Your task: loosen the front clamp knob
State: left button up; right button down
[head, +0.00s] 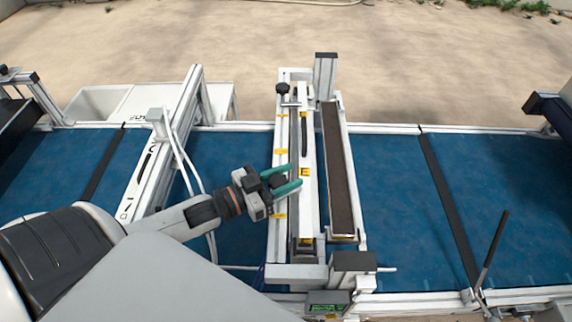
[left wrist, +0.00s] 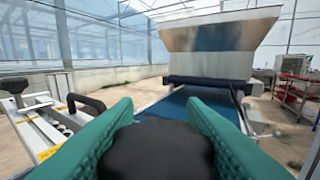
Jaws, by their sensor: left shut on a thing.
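The front clamp knob (head: 278,181) is black and sits on the near part of the seeder's light metal frame (head: 273,235). My left gripper (head: 294,176) has teal fingers on both sides of it and is shut on it. In the left wrist view the black knob (left wrist: 158,152) fills the space between the two teal fingers (left wrist: 158,115). Its stem and base are hidden there. A second black knob (head: 283,88) stands at the far end of the same frame, apart from the gripper. My right gripper is in neither view.
The seeder bridge spans a blue conveyor belt (head: 390,180). A long brown-topped bar (head: 339,170) lies just right of the gripper. A white upright frame (head: 160,165) with cables stands to the left. A metal hopper (left wrist: 220,50) shows in the left wrist view.

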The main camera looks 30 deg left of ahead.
pick_arm(q)
jog(key=n+y, duration=0.1)
jog(key=y, duration=0.1)
jog(key=n+t+y+p, duration=0.1)
jog(key=n+y, duration=0.1)
jog(key=shift+a+t, duration=0.15)
jog(key=shift+t, duration=0.15)
jog(key=shift+w+a+n+t+y, duration=0.15)
jog(key=shift+n+y, duration=0.55)
jog(key=shift+y, duration=0.5)
jog(key=shift+s+a+n+t+y, duration=0.15)
jog(key=shift+n+y, duration=0.55)
jog(key=shift+y, duration=0.5)
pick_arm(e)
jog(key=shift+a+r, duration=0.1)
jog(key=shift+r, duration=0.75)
pick_arm(q)
jog(key=shift+w+y, duration=0.1)
jog(key=shift+y, duration=0.2)
jog(key=o, duration=1)
jog(key=shift+s+f+b, duration=0.15)
jog(key=shift+s+b, duration=0.15)
jog(key=shift+s, duration=0.1)
jog(key=s+b, duration=0.4)
jog(key=s, duration=0.7)
jog(key=shift+d, duration=0.2)
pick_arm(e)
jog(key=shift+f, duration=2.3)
